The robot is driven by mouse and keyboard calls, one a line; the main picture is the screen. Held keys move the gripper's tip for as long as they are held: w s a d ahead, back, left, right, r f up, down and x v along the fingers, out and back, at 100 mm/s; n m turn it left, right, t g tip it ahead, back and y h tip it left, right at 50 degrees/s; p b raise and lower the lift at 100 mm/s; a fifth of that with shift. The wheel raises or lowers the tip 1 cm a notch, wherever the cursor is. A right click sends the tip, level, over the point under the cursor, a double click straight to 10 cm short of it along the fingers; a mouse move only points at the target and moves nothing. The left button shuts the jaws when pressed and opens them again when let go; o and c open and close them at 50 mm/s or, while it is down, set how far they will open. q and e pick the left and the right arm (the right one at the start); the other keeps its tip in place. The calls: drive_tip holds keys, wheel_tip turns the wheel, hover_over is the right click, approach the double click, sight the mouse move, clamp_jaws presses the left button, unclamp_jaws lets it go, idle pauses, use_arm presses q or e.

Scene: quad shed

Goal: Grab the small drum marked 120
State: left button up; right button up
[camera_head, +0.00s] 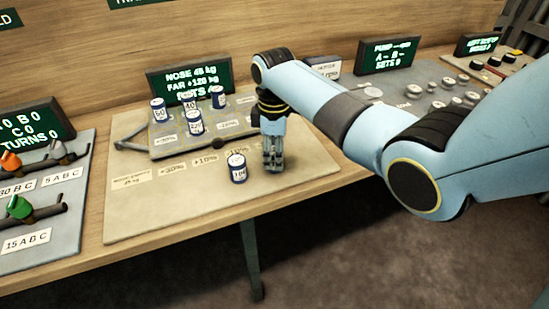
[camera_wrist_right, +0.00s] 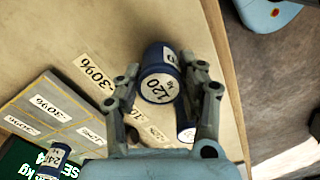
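The small drum marked 120 (camera_wrist_right: 158,82) is blue with a white label and shows in the right wrist view, just beyond my right fingers. I take it to be the drum (camera_head: 238,170) on the pale mat in the head view, where its number is hard to read. It stands upright just left of my right gripper (camera_head: 273,160), with a small gap. In the wrist view my right gripper (camera_wrist_right: 163,80) has its fingers spread and holds nothing. Another blue and white drum (camera_wrist_right: 186,131) is partly hidden by the finger. My left gripper is out of view.
Several similar drums, one of them here (camera_head: 195,123), stand on the raised grey board (camera_head: 180,150) behind. The mat (camera_head: 140,218) is clear at left, and the table's front edge is close. Levers (camera_head: 20,207) stand far left; a knob panel (camera_head: 425,95) lies right.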

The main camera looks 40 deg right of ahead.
drive_tip(key=c, duration=0.6)
drive_tip(key=shift+r, duration=0.1)
